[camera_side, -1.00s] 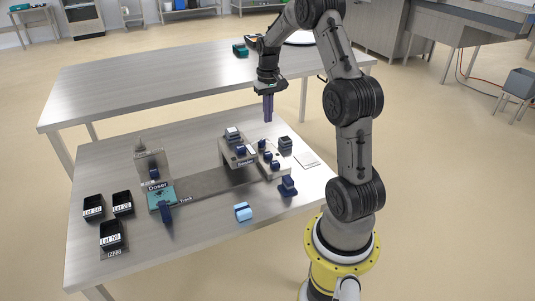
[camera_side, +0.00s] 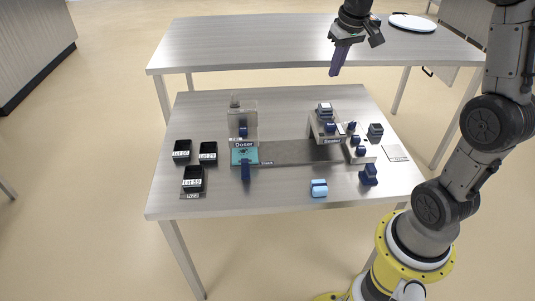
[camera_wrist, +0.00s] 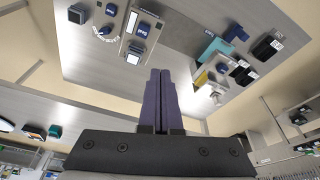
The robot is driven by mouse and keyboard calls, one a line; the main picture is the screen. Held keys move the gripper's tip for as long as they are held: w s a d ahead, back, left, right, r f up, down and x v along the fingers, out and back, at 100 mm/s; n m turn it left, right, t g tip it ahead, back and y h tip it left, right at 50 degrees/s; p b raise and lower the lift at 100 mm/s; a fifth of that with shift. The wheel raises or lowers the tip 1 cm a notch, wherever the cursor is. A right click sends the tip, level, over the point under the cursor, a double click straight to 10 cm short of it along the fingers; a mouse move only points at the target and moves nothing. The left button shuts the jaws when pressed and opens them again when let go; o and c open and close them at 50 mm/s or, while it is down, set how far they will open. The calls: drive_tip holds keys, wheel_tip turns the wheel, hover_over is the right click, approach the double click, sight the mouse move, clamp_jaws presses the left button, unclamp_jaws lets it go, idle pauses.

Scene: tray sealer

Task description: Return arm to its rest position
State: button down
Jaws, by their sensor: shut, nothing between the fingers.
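My gripper (camera_side: 338,60) is shut and empty. In the side view it hangs in the air above the gap between the two tables, tilted a little, clear of everything on the work table. In the wrist view its two dark purple fingers (camera_wrist: 162,98) are pressed together, pointing up the picture.
Black lot trays (camera_side: 193,174) stand at the left of the table.

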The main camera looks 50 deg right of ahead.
drive_tip(key=s+a+r+n+t, duration=0.1)
drive_tip(key=s+a+r+n, duration=0.15)
drive_tip(key=s+a, duration=0.4)
drive_tip(key=s+a+r+n+t, duration=0.1)
drive_tip(key=s+a+r+t, duration=0.15)
drive_tip(key=a, duration=0.65)
drive_tip(key=s+a+f+n+y, duration=0.1)
drive_tip(key=s+a+f, duration=0.2)
drive_tip(key=s, duration=0.6)
wheel_tip(320, 180, down, 2)
drive_tip(key=shift+s+a+f, duration=0.2)
drive_tip(key=shift+s+a, duration=0.05)
drive_tip(key=shift+s, duration=0.05)
drive_tip(key=shift+n+g, duration=0.25)
